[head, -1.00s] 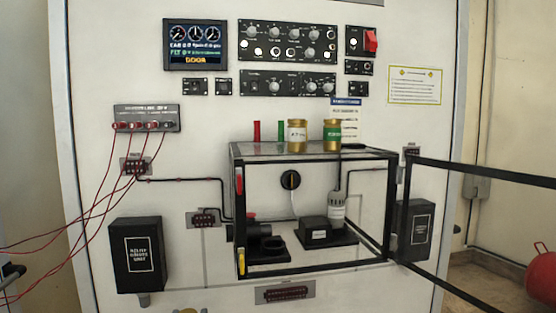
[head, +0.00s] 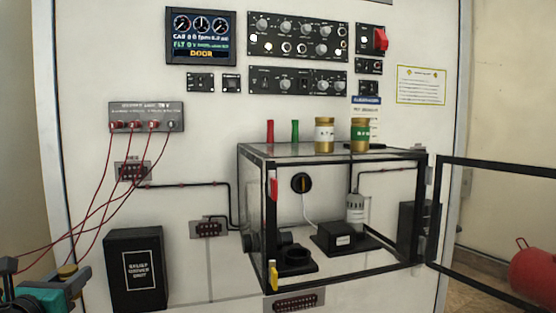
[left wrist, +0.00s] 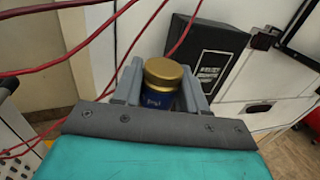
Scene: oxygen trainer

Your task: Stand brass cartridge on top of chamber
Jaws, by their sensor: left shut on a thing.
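My left gripper (head: 66,277) is at the bottom left of the head view, low and left of the chamber. In the left wrist view the gripper (left wrist: 163,82) is shut on a brass cartridge (left wrist: 160,100) with a gold lid and blue label. The chamber (head: 330,158) is a clear box with a black frame. On its top stand two other brass cartridges, one with a white label (head: 324,133) and one with a green label (head: 360,134). My right gripper is out of view.
A red tube (head: 270,131) and a green tube (head: 295,131) stand on the chamber's top at left. The chamber door (head: 497,168) is swung open to the right. Red cables (head: 88,205) hang near my left gripper. A black box (head: 135,268) is on the panel.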

